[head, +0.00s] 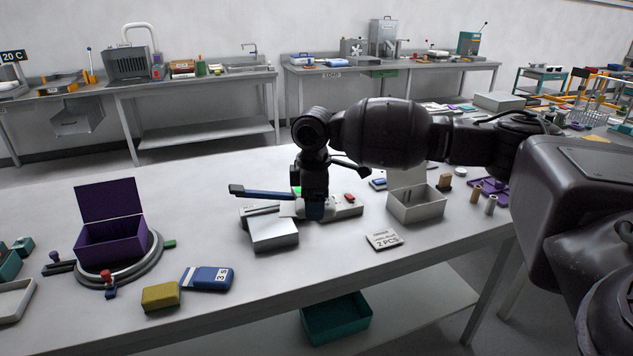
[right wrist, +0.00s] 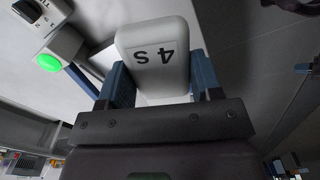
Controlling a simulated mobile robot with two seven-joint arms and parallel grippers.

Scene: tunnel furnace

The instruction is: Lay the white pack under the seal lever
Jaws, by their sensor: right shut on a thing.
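The white pack (right wrist: 155,52), marked "4 S", is held between the blue fingers of my right gripper (right wrist: 160,80) in the right wrist view. In the head view my right gripper (head: 314,208) is over the sealing device on the table, and the pack is mostly hidden there. The seal lever (head: 262,194) is a blue bar with a dark end, sticking out to the left from behind the gripper. A grey block (head: 274,236) of the device sits below it. Whether the pack is under the lever I cannot tell. My left gripper is not in view.
A grey open box (head: 415,206) and a "2 PCS" card (head: 384,240) are to the right. On the left are a purple box (head: 112,243) on a round stand, a blue pack (head: 208,278) and a yellow block (head: 160,296). The front middle table is clear.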

